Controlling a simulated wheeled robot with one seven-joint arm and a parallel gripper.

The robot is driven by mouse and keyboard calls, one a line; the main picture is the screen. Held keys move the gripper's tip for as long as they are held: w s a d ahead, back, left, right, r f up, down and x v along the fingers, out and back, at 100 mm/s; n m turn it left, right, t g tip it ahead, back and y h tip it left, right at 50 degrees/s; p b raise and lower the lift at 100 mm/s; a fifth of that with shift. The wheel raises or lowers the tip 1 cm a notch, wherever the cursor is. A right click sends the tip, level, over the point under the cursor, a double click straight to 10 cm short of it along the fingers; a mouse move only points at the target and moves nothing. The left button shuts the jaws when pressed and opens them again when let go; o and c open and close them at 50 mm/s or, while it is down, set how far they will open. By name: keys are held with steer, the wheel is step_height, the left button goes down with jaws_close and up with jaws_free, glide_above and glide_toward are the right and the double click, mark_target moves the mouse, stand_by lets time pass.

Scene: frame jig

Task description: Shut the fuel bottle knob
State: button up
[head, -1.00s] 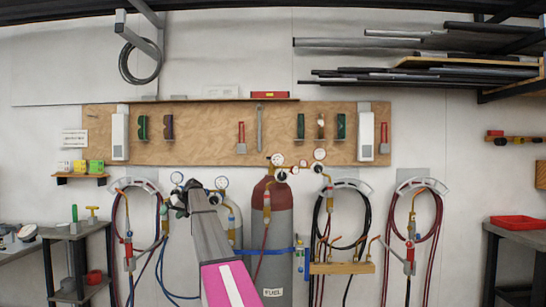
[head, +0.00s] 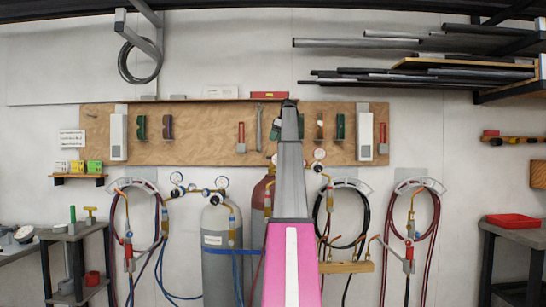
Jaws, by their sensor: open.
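The fuel bottle (head: 260,194) is the dark red-topped cylinder at the middle of the wall. My raised arm covers its right side and most of its body. A bit of its brass valve fitting (head: 271,160) shows just left of my arm. The knob itself cannot be made out. My gripper (head: 276,128) is a small dark shape at the far end of my arm, in front of the pegboard and above the bottle in the picture. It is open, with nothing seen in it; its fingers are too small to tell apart.
A grey bottle (head: 216,262) with gauges stands left of the fuel bottle, a blue strap (head: 232,252) across it. Coiled hoses (head: 343,225) hang on both sides. A wooden torch rest (head: 345,267) is right of my arm. The pegboard (head: 205,135) holds tools above.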

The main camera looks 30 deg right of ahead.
steer(key=x, duration=0.3)
steer(key=d+x, duration=0.1)
steer(key=x, duration=0.5)
steer(key=shift+s+d+f, duration=0.1)
steer(key=shift+s+f, duration=0.2)
steer(key=shift+f, duration=0.2)
steer(key=shift+c, duration=0.4)
steer(key=c, duration=0.9)
